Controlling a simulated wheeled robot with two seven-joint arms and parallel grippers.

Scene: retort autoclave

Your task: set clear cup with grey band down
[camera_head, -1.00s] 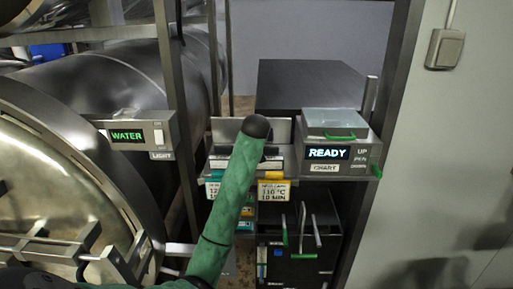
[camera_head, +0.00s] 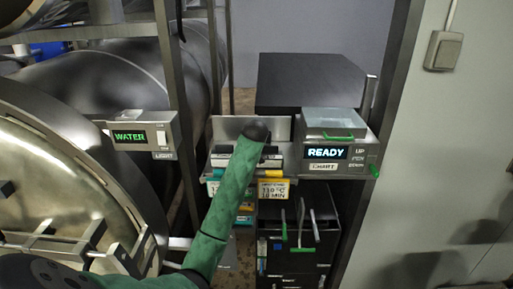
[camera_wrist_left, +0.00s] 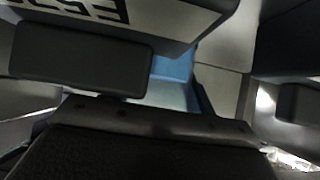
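I cannot make out a clear cup with a grey band in either view. My left arm comes in from the lower left in the head view, in a green sleeve, and its dark rounded end lies over the shelf with the cards. My left gripper is not distinguishable there. In the left wrist view, dark parts that look like my left gripper (camera_wrist_left: 212,95) stand apart, with a blue patch and grey surfaces between them. I cannot tell whether they hold anything clear. My right gripper is in neither view.
A grey box reading READY (camera_head: 327,153) with a green handle stands right of my arm. A WATER panel (camera_head: 130,136) is at left, beside the round metal door (camera_head: 60,170). A black cabinet (camera_head: 310,80) stands behind. Tools with handles hang below the READY box.

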